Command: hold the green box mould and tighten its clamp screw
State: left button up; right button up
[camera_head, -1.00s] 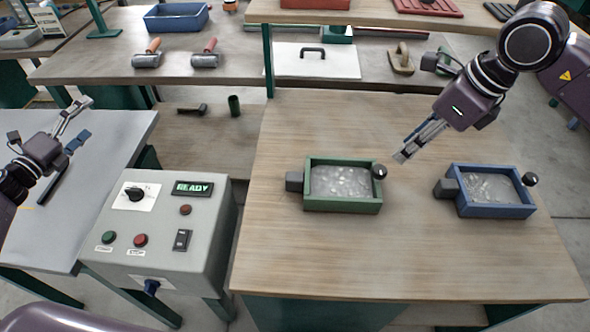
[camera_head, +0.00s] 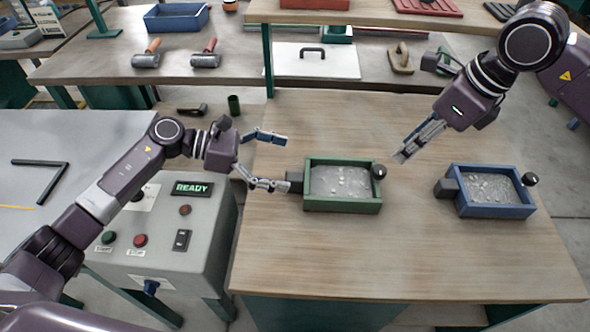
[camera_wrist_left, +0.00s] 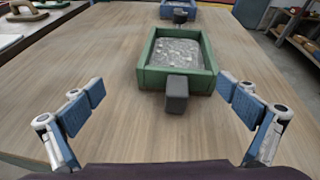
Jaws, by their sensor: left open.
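The green box mould (camera_head: 343,206) stands on the wooden table, filled with grey, lumpy material. A dark grey block (camera_head: 295,180) sticks out of its left side, and a black round knob, the clamp screw (camera_head: 379,171), is at its right side. My left gripper (camera_head: 282,164) is open and empty, just left of the mould by the block. In the left wrist view the mould (camera_wrist_left: 148,75) lies ahead, its block (camera_wrist_left: 176,95) facing me between the spread fingers (camera_wrist_left: 160,100). My right gripper (camera_head: 401,157) hangs just right of the knob, apart from it; its finger opening cannot be made out.
A blue box mould (camera_head: 495,211) with its own block and knob stands to the right. A grey control box (camera_head: 210,228) showing READY is at the left, under my left arm. The table in front of the moulds is clear. Rollers (camera_head: 206,60) lie on the back bench.

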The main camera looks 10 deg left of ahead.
aim_at(325, 187)
pick_arm(q)
jog(key=d, duration=0.1)
jog(key=s+d+m+g, duration=0.1)
jog(key=s+d+m, duration=0.1)
jog(key=shift+d+f, duration=0.3)
jog(key=x, duration=0.7)
jog(key=shift+f, duration=0.1)
jog(key=shift+c, duration=0.6)
